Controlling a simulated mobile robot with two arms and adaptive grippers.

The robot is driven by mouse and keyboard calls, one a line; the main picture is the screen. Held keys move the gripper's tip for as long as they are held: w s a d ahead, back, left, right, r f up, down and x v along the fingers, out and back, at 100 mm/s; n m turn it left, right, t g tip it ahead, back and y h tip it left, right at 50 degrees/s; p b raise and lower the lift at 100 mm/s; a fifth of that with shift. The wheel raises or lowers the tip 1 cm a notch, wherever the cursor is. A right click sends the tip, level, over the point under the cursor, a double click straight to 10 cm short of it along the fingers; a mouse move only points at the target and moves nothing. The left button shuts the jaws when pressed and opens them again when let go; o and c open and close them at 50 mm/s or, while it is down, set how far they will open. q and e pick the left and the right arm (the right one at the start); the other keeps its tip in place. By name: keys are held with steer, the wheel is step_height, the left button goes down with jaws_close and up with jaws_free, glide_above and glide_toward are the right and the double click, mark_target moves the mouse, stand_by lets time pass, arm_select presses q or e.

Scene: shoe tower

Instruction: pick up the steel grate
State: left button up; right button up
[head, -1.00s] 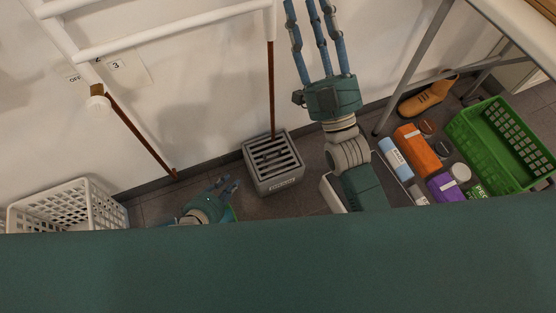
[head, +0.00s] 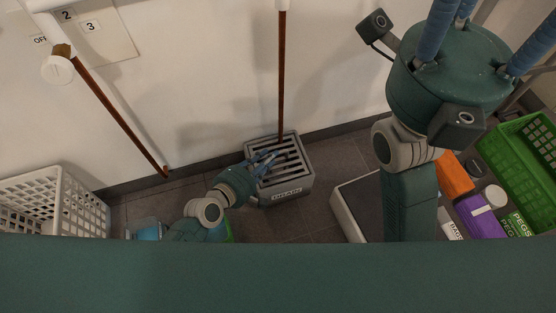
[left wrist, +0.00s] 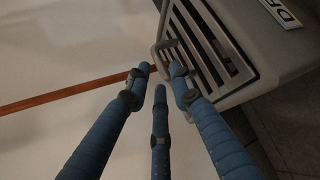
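The dark steel grate (head: 292,160) lies in the top of a grey box (head: 291,196) labelled DRAIN. Its slats and a light metal handle loop (left wrist: 160,52) show in the left wrist view. My left gripper (head: 266,161) is over the grate's left part. In the left wrist view its three fingertips (left wrist: 160,76) stand apart around the handle loop's near end; I cannot tell whether they touch it. My right gripper (head: 466,40) is raised at the upper right, fingers spread, tips out of frame.
A brown pole (head: 281,80) stands behind the grate, and another (head: 118,115) leans at the left. A white basket (head: 55,200) is at the far left. A green crate (head: 525,160), an orange box (head: 453,175) and a purple box (head: 480,215) lie at the right.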

mark_target(278, 156)
arm_select(q)
steer(key=b+x, duration=0.2)
steer(key=x, duration=0.2)
steer(key=shift+s+d, duration=0.1)
steer(key=shift+d, duration=0.05)
steer(key=shift+w+d, duration=0.2)
steer(key=shift+w, duration=0.1)
jaws_close()
